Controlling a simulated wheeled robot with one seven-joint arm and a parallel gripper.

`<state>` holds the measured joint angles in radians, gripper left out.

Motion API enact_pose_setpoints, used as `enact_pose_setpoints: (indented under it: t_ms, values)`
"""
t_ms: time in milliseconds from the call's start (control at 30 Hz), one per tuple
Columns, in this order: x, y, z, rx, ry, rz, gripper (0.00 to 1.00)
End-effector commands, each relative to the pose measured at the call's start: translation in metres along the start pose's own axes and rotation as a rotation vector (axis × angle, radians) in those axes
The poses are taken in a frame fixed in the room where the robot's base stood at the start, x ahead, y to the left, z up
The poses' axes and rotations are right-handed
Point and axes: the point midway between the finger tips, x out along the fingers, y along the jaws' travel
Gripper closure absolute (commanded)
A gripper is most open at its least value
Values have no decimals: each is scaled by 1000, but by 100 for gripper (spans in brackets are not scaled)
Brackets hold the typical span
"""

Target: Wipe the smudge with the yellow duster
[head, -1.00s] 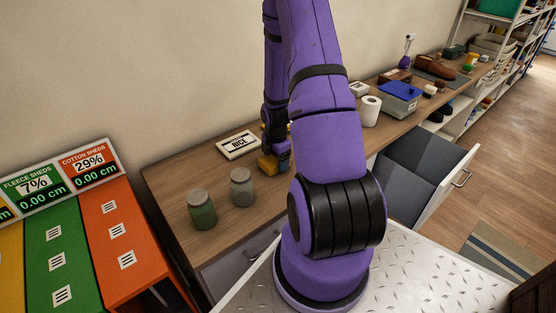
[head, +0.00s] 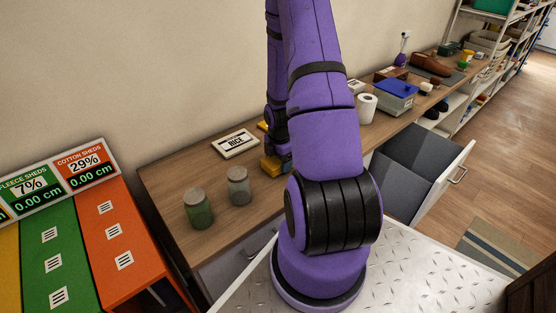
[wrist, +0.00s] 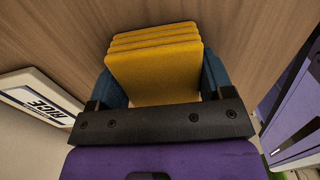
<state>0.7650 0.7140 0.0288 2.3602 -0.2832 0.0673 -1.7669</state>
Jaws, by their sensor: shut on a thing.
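The yellow duster (wrist: 155,68) is a yellow block with stacked layers at its far end. In the wrist view it sits between the blue fingers of my gripper (wrist: 160,85), which is shut on it. In the head view the duster (head: 269,164) shows low at the wooden counter (head: 222,213), beside my gripper (head: 280,160), right of the jars. I cannot tell whether it touches the wood. I can make out no smudge in either view; my arm hides part of the counter.
A RICE sign (head: 235,143) lies left of my gripper. A green jar (head: 198,210) and a grey jar (head: 238,186) stand nearer the front. A small yellow patch (head: 262,126) shows behind my wrist. An open drawer (head: 420,170) juts out at the right.

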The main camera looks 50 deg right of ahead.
Motion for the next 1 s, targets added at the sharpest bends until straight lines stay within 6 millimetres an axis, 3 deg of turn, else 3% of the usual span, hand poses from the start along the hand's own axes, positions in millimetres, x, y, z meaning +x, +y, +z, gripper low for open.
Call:
enact_pose_setpoints:
  t_ms: [700, 1000]
  values:
    - [-3, 27, -10, 0, 2, -2, 48]
    - [-2, 18, -6, 3, 1, -4, 48]
